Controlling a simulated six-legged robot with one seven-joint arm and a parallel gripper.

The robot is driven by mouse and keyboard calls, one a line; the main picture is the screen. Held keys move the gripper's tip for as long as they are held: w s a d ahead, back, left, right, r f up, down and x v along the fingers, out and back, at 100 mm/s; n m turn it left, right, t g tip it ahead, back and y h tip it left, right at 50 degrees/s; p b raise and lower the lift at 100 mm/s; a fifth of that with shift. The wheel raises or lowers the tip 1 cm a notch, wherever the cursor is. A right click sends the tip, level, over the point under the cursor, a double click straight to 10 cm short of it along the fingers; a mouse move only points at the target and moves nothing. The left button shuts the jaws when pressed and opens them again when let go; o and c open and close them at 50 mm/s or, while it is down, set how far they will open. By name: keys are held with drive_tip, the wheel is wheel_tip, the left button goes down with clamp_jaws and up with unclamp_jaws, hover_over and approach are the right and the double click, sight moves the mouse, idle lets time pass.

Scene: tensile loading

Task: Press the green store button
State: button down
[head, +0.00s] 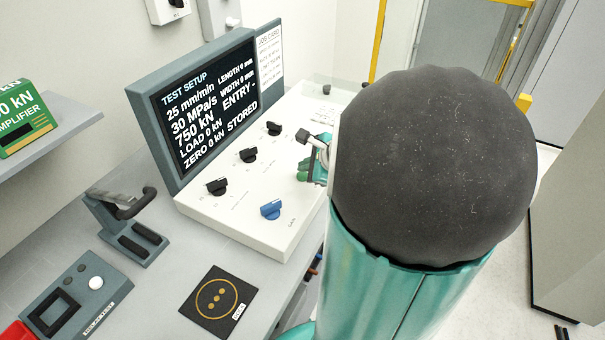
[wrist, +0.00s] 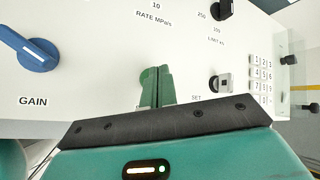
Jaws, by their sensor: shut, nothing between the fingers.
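The green store button (wrist: 146,75) shows in the wrist view as a round green edge on the white sloped panel. My gripper's shut fingers (wrist: 158,86) stand in front of it and hide most of it. The fingertips are over or against the button; I cannot tell whether they touch it. In the head view my gripper (head: 320,165) is at the right part of the console (head: 240,215), mostly hidden by my own arm. The console's screen (head: 212,105) reads "TEST SETUP", with "ZERO 0 kN STORED" on its bottom line.
A blue gain knob (wrist: 28,50) is left of my fingers. A key switch (wrist: 221,84) and a number keypad (wrist: 261,80) are to the right. Black knobs (head: 248,155) line the panel. A caliper stand (head: 130,230) and a dark pad (head: 219,300) lie on the bench.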

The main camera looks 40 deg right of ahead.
drive_tip(key=shift+r, duration=0.3)
drive_tip(key=shift+r, duration=2.45)
drive_tip(key=s+a+r+n+g, duration=0.1)
drive_tip(key=s+a+n, duration=0.2)
drive_tip(key=a+n, duration=0.6)
drive_tip(key=s+a+r+n+g, duration=0.1)
drive_tip(key=s+a+r+n, duration=0.1)
drive_tip(key=a+n, duration=0.7)
drive_tip(key=s+a+r+n+g, duration=0.1)
drive_tip(key=s+a+n, duration=0.3)
drive_tip(key=a+n, duration=0.4)
drive_tip(key=shift+s+a+r+n+g, duration=0.3)
drive_tip(key=shift+a+n, duration=0.1)
drive_tip(key=shift+a, duration=0.15)
